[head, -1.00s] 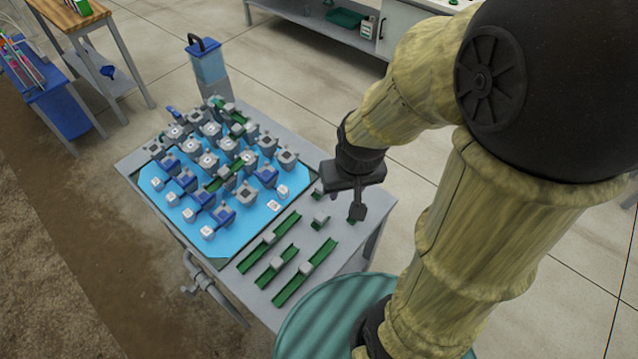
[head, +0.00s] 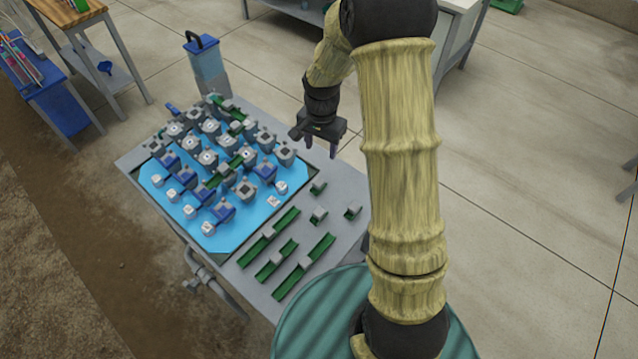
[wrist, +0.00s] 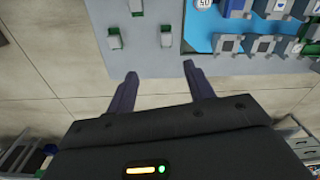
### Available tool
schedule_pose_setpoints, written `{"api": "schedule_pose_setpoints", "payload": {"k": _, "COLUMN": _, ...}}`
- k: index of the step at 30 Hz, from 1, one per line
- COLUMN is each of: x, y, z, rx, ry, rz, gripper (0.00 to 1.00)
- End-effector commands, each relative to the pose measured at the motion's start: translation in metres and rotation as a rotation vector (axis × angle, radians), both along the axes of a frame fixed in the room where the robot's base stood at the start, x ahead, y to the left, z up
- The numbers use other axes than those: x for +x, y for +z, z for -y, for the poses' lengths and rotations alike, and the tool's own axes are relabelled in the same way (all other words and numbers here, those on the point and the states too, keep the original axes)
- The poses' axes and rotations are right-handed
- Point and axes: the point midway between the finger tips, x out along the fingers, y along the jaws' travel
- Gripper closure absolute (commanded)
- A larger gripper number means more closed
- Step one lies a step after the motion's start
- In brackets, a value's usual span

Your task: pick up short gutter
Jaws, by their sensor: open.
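Three short green gutter pieces with grey blocks lie on the bare grey part of the table: one nearest the blue board (head: 318,188), one in the middle (head: 319,215) and one toward the right edge (head: 353,212). They also show in the wrist view, at upper left (wrist: 114,39), top (wrist: 136,7) and upper middle (wrist: 166,37). I cannot tell which one is meant. My gripper (head: 321,147) is open and empty, raised near the table's far right edge, apart from the pieces. In the wrist view its fingers (wrist: 160,71) point toward the table edge.
Longer green gutters (head: 303,267) lie at the table's near side. A blue board (head: 230,236) carries several grey and blue blocks and some green channels. Open floor lies to the right.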

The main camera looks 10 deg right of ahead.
Motion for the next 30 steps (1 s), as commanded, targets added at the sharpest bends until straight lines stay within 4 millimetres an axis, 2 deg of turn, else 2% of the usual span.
{"api": "schedule_pose_setpoints", "payload": {"k": 3, "x": 0.022, "y": -0.021, "z": 0.001, "rx": 0.008, "ry": -0.120, "rz": -0.029, "gripper": 0.47}}
{"api": "schedule_pose_setpoints", "payload": {"k": 7, "x": 0.032, "y": -0.032, "z": 0.003, "rx": 0.010, "ry": -0.195, "rz": -0.044, "gripper": 0.47}}
{"api": "schedule_pose_setpoints", "payload": {"k": 20, "x": 0.033, "y": -0.038, "z": 0.002, "rx": 0.009, "ry": -0.204, "rz": -0.046, "gripper": 0.47}}
{"api": "schedule_pose_setpoints", "payload": {"k": 30, "x": 0.032, "y": -0.087, "z": 0.002, "rx": 0.011, "ry": -0.202, "rz": -0.047, "gripper": 0.47}}
